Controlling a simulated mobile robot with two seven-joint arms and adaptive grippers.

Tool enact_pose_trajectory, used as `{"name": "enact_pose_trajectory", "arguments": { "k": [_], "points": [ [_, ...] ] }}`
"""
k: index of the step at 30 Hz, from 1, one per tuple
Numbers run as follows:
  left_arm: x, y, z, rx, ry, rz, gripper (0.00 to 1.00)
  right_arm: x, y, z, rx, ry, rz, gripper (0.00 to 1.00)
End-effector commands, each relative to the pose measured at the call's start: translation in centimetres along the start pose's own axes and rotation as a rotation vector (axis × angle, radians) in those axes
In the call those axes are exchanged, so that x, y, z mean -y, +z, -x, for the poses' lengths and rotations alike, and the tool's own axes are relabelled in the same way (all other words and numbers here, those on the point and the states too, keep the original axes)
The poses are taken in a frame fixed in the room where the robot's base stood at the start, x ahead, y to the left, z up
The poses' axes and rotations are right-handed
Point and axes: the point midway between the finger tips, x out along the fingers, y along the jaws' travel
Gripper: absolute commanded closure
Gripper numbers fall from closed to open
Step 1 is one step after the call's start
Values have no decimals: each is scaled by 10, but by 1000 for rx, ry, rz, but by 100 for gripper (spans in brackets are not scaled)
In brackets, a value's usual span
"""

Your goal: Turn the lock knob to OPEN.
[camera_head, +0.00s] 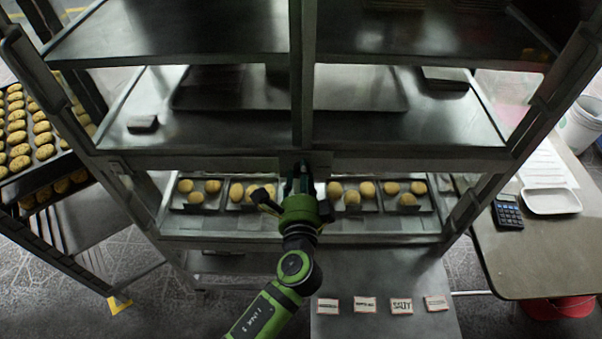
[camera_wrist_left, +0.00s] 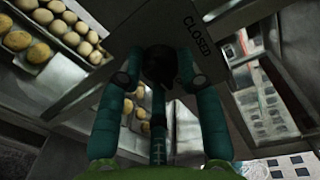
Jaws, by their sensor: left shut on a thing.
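The dark lock knob (camera_wrist_left: 160,64) shows between my fingers in the left wrist view, on a flat metal plate. The word CLOSED (camera_wrist_left: 197,36) is printed on the plate, up and to the right of the knob; I see no OPEN mark. My left gripper (camera_head: 303,178) reaches up to the middle of the shelf unit's front in the head view, and its teal fingers (camera_wrist_left: 160,82) are shut on the knob from both sides. In the head view the gripper mostly hides the knob. Its exact turn angle is hard to read. My right gripper is not in view.
Trays with round buns (camera_head: 352,194) sit on the lower shelf behind my gripper. A rack of cookies (camera_head: 18,135) stands at the left. At the right, a table (camera_head: 540,245) holds a calculator (camera_head: 508,211) and a white tray (camera_head: 552,201). Several small cards (camera_head: 364,304) lie on the lower front surface.

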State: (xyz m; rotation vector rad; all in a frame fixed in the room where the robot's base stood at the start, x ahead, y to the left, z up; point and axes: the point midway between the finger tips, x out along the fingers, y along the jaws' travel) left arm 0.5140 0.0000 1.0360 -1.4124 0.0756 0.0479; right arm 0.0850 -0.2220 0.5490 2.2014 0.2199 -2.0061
Motion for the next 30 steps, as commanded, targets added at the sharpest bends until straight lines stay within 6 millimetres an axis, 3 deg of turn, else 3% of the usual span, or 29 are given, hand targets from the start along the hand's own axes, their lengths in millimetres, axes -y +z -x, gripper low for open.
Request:
{"name": "enact_pose_trajectory", "arguments": {
  "k": [19, 20, 21, 30],
  "points": [
    [4, 0, -1, 4, -8, -61, 96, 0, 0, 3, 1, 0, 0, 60],
    [4, 0, -1, 4, -8, -61, 55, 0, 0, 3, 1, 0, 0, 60],
    [4, 0, -1, 5, -8, -60, 40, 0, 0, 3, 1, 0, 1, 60],
    [1, 0, 0, 4, -3, -56, 40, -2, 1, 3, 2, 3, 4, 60]
  ]
}}
